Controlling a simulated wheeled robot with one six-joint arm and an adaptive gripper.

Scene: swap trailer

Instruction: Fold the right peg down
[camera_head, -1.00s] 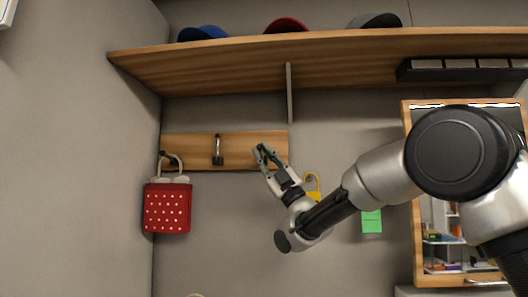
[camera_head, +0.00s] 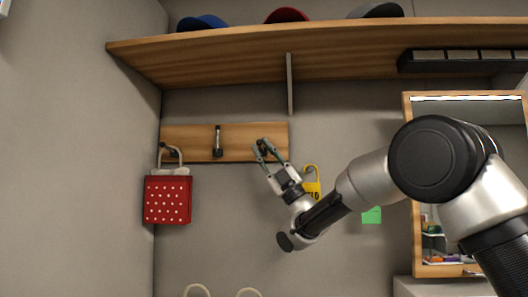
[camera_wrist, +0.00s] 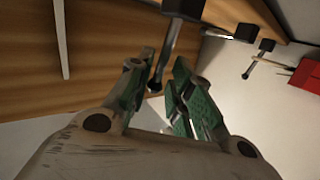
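A wooden board (camera_head: 240,141) on the back wall carries a row of pegs with metal rods and black bases. The middle peg (camera_head: 218,142) has its rod pointing up from its base. My gripper (camera_head: 262,149) is at the right end of the board, over the right peg, and mostly hides it in the head view. In the wrist view the right peg (camera_wrist: 170,50) shows close up, its rod reaching between the green-padded fingers of my gripper (camera_wrist: 160,85). The fingers stand apart with a gap around the rod; contact is unclear.
A red dotted bag (camera_head: 167,200) hangs at the left peg. A yellow tag-like item (camera_head: 312,180) and a green note (camera_head: 372,215) are on the wall to the right. A wooden shelf (camera_head: 210,62) with caps runs above. A framed mirror (camera_head: 408,245) stands at the right.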

